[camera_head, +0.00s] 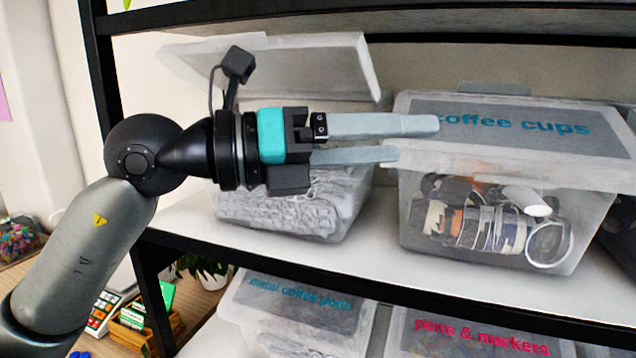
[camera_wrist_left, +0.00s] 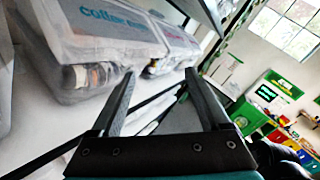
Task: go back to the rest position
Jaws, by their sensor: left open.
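My left gripper (camera_head: 412,139) reaches in from the left in the head view, with its two grey fingers apart and nothing between them. It hangs in front of the shelf, before an open clear bin (camera_head: 285,215) and with its tips by the lid edge of the coffee cups bin (camera_head: 480,165). I cannot tell whether the tips touch that bin. In the left wrist view the fingers (camera_wrist_left: 165,95) are spread and empty, with the coffee cups bin (camera_wrist_left: 95,50) beyond to the left. My right gripper is not in view.
The open bin's lid (camera_head: 300,65) stands raised behind my gripper. The black-framed shelf (camera_head: 330,272) runs across below. Lower down are the metal coffee pods bin (camera_head: 300,305) and the pens & markers bin (camera_head: 480,335). A wooden crate (camera_head: 165,325) stands at the lower left.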

